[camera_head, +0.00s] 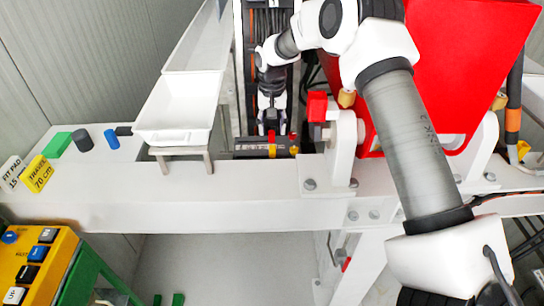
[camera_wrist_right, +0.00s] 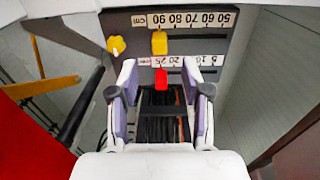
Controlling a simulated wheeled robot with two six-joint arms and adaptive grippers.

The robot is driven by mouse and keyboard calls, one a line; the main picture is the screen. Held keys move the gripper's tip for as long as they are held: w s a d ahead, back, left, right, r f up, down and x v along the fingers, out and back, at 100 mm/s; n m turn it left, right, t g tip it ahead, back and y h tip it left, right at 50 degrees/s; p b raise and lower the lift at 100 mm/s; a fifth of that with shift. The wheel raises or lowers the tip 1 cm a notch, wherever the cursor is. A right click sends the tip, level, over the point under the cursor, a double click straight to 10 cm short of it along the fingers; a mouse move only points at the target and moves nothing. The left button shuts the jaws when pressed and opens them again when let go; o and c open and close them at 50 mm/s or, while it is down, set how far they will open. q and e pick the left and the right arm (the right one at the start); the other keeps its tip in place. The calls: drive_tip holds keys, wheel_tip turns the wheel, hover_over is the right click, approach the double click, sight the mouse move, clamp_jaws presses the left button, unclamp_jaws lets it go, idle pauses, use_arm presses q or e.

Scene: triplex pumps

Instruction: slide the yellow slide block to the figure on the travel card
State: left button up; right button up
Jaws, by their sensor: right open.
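The yellow slide block (camera_wrist_right: 159,42) sits in the upper slot of a dark panel (camera_wrist_right: 208,46), by the 90 mark of its upside-down cm scale. In the head view the yellow slide block (camera_head: 272,151) is small, just below my right gripper. The travel card (camera_head: 40,174) is yellow and reads 70 cm. My right gripper (camera_wrist_right: 160,88) is open. A red slide block (camera_wrist_right: 161,78) shows between its fingertips, in a lower slot; I cannot tell whether they touch it. The yellow block lies beyond the tips, apart from them. My left gripper is out of view.
A yellow knob (camera_wrist_right: 117,45) is beside the yellow block. A white tray (camera_head: 178,108), a white FIT PAD card (camera_head: 13,173) and green, grey and blue pieces are on the left ledge. A yellow button box (camera_head: 35,262) is at lower left. A red hopper (camera_head: 465,60) stands right.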

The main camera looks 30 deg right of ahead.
sight(272, 147)
drive_tip(key=shift+w+d+f, duration=0.15)
drive_tip(key=shift+w+f, duration=0.05)
drive_tip(key=shift+f, duration=0.55)
wheel_tip(272, 147, down, 7)
drive_tip(key=p, duration=0.2)
drive_tip(key=shift+p, duration=0.4)
drive_tip(key=shift+w+d+f, duration=0.1)
drive_tip(key=shift+w+f, duration=0.05)
drive_tip(key=shift+f, duration=0.2)
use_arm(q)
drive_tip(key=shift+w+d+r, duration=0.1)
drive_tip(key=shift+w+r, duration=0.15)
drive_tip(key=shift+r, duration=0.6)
use_arm(e)
drive_tip(key=shift+r, duration=0.1)
clamp_jaws()
